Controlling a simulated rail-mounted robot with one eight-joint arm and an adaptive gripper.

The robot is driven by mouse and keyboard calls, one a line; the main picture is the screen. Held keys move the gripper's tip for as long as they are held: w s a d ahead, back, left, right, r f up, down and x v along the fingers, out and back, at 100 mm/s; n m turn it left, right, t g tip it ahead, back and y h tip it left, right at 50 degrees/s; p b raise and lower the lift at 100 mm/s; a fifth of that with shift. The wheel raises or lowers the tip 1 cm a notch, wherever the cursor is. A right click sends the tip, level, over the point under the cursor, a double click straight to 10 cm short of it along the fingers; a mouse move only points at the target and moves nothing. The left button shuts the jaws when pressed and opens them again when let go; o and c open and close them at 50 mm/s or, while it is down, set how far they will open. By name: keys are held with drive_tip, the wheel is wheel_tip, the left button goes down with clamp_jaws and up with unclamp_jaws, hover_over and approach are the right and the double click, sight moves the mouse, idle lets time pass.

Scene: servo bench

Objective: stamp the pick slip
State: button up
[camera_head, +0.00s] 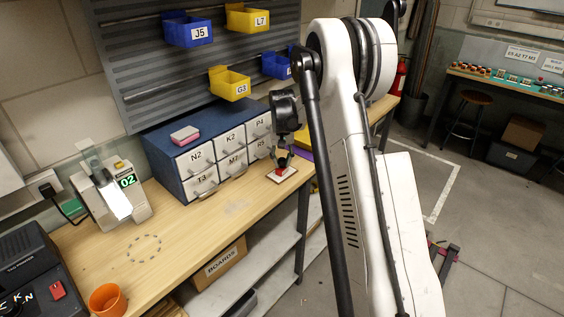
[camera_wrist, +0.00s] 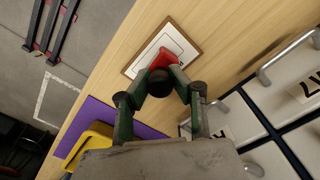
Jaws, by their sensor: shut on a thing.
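The red stamp with a round black knob (camera_wrist: 160,80) is held between the fingers of my gripper (camera_wrist: 160,84), which is shut on it. In the head view the stamp (camera_head: 281,171) shows below my gripper (camera_head: 283,162). The white pick slip (camera_wrist: 139,63) lies on a thin brown-edged board on the bench. The stamp is over the slip and covers part of it. I cannot tell whether its base touches the paper. The slip (camera_head: 291,171) also shows in the head view, at the bench's front edge.
A blue drawer cabinet (camera_head: 166,150) with white labelled fronts stands close beside the slip. A purple mat (camera_wrist: 93,118) with a yellow bin (camera_wrist: 90,142) lies on the other side. An orange cup (camera_head: 107,300) and a device reading 02 (camera_head: 110,195) stand at the left. The middle bench (camera_head: 200,232) is clear.

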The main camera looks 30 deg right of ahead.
idle(0.4)
drive_tip(key=shift+r+p, duration=1)
drive_tip(key=shift+r, duration=2.5)
